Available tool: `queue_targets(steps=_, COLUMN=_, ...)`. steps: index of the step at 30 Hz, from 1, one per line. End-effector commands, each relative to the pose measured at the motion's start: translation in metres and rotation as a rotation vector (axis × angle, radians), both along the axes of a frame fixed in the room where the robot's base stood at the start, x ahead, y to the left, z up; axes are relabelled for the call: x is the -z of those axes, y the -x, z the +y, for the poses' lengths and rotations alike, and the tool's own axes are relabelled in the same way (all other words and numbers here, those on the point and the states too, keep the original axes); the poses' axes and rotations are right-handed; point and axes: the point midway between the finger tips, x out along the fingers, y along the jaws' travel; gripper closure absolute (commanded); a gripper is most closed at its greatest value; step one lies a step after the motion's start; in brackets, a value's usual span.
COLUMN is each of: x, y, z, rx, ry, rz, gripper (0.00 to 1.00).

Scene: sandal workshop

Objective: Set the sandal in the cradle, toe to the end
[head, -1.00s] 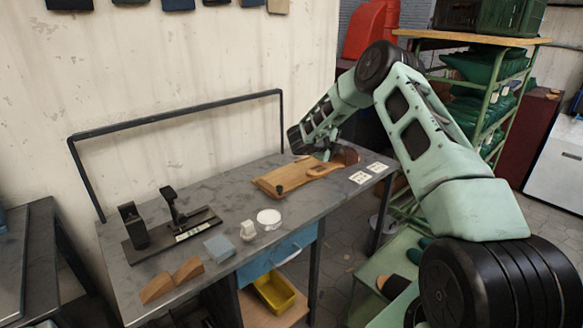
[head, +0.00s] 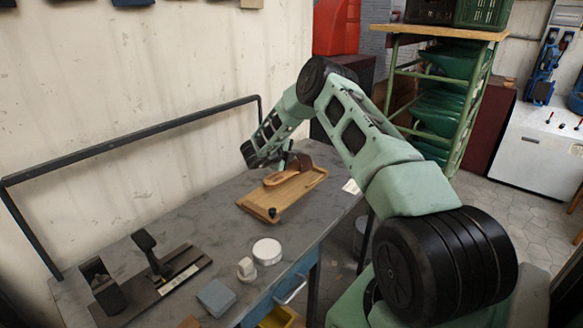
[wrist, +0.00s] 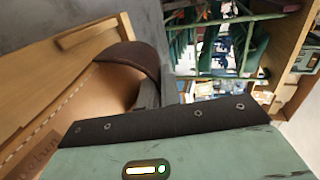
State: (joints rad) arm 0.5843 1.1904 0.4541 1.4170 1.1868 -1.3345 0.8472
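The sandal (head: 282,177) has a tan sole and a dark brown strap (head: 302,160). It is over the wooden cradle board (head: 290,196), towards the board's back side. The board lies on the bench with a dark knob (head: 273,212) at its near end. My gripper (head: 287,163) is at the sandal's strap. In the wrist view the sandal (wrist: 100,95) fills the left, with one grey finger (wrist: 149,95) against the strap; the other finger is hidden. The gripper looks shut on the sandal. Whether the sole touches the board I cannot tell.
On the bench's near left stand a black fixture with posts (head: 165,272), a white round tin (head: 267,251), a small white piece (head: 246,268) and a blue-grey block (head: 216,297). A black rail (head: 130,138) runs along the back. Green shelving (head: 440,90) stands right.

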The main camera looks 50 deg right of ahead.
Motion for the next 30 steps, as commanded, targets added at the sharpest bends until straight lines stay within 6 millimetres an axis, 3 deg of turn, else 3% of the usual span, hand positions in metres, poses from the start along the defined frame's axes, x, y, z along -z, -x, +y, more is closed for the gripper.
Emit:
queue_targets(steps=12, x=0.043, y=0.000, z=0.000, rx=0.001, ry=0.001, rz=-0.001, gripper=1.00)
queue_targets(steps=24, x=0.050, y=0.000, z=0.000, rx=-0.001, ry=0.002, rz=-0.001, gripper=1.00)
queue_targets(steps=25, x=0.050, y=0.000, z=0.000, rx=0.000, ry=0.001, rz=-0.001, gripper=0.87)
queue_targets(steps=27, x=0.049, y=0.000, z=0.000, rx=0.000, ry=0.001, rz=-0.001, gripper=0.73)
queue_targets(steps=30, x=0.049, y=0.000, z=0.000, rx=0.000, ry=0.001, rz=-0.001, gripper=0.73)
